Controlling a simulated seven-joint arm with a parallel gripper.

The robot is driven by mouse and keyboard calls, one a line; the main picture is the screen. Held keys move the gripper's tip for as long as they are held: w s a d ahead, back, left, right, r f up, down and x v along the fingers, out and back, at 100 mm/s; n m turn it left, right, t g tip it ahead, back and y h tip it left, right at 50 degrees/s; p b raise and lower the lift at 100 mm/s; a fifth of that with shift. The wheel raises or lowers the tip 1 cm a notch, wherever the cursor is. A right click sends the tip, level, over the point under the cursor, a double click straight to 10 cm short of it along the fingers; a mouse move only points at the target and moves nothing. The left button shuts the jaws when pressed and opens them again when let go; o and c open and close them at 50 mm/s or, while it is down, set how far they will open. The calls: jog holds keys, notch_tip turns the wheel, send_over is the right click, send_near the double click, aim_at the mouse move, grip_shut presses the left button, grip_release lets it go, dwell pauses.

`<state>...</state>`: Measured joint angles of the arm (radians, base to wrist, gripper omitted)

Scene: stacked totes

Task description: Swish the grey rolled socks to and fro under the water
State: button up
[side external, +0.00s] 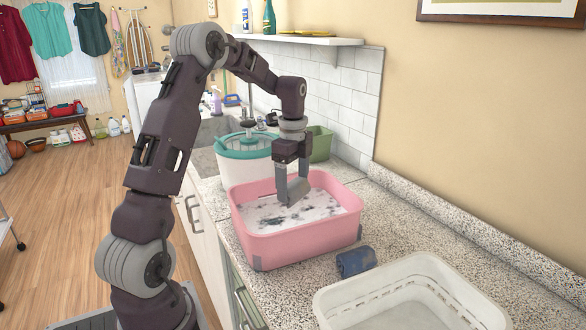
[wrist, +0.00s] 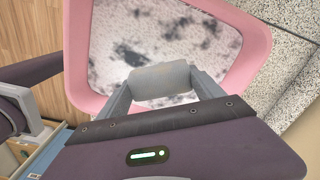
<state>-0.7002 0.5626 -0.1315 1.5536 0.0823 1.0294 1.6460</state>
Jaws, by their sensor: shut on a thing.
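The grey rolled socks (wrist: 160,82) are held between the two fingers of my gripper (wrist: 160,86) in the wrist view. My gripper (side external: 292,190) is shut on them and reaches down into a pink tub (side external: 306,243). The tub holds water (side external: 318,206) with white suds and dark patches on its surface. The pink tub's rim (wrist: 246,40) surrounds the socks in the wrist view.
A blue rolled bundle (side external: 355,262) lies on the speckled counter (side external: 420,233) beside the pink tub. An empty-looking white basket (side external: 405,290) stands at the front right. A white and teal bucket (side external: 243,157), a green bin (side external: 320,143) and a sink (side external: 212,130) are behind.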

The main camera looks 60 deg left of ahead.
notch_tip(320, 180, down, 9)
jog(key=shift+f, duration=0.1)
dwell(0.3)
jog(key=shift+w, duration=0.1)
jog(key=w, duration=0.3)
jog(key=shift+w+d, duration=0.1)
jog(key=shift+d, duration=0.1)
jog(key=s, duration=0.7)
jog(key=shift+a, duration=0.35)
jog(key=shift+w+d, duration=0.2)
jog(key=shift+w, duration=1.6)
jog(key=shift+w+d, duration=0.15)
jog(key=shift+w, duration=1.6)
jog(key=shift+s+a, duration=0.2)
jog(key=shift+s, duration=1.55)
jog(key=shift+s+a, duration=0.15)
jog(key=shift+s, duration=1.6)
